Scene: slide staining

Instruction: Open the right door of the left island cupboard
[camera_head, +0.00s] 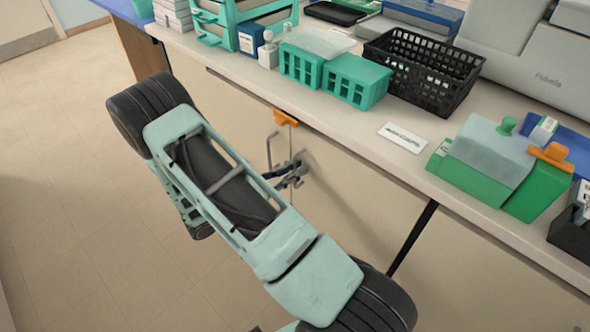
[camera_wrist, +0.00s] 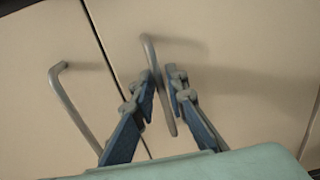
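The beige left island cupboard shows in the head view, with its left door (camera_head: 240,115) and right door (camera_head: 350,195) under the worktop. Both doors look shut, parted by a narrow seam. In the wrist view the grey bar handle of the right door (camera_wrist: 148,50) stands between the fingers of my gripper (camera_wrist: 163,82). The fingers are drawn in close on both sides of the bar. The left door's handle (camera_wrist: 62,90) is free, to the left of my gripper.
An orange piece (camera_head: 286,118) sits at the top of the door seam. The worktop (camera_head: 350,125) above carries turquoise racks (camera_head: 355,82), a black basket (camera_head: 428,98) and green boxes (camera_head: 470,185). A dark gap (camera_head: 412,238) borders the right door. Open floor (camera_head: 70,180) lies left.

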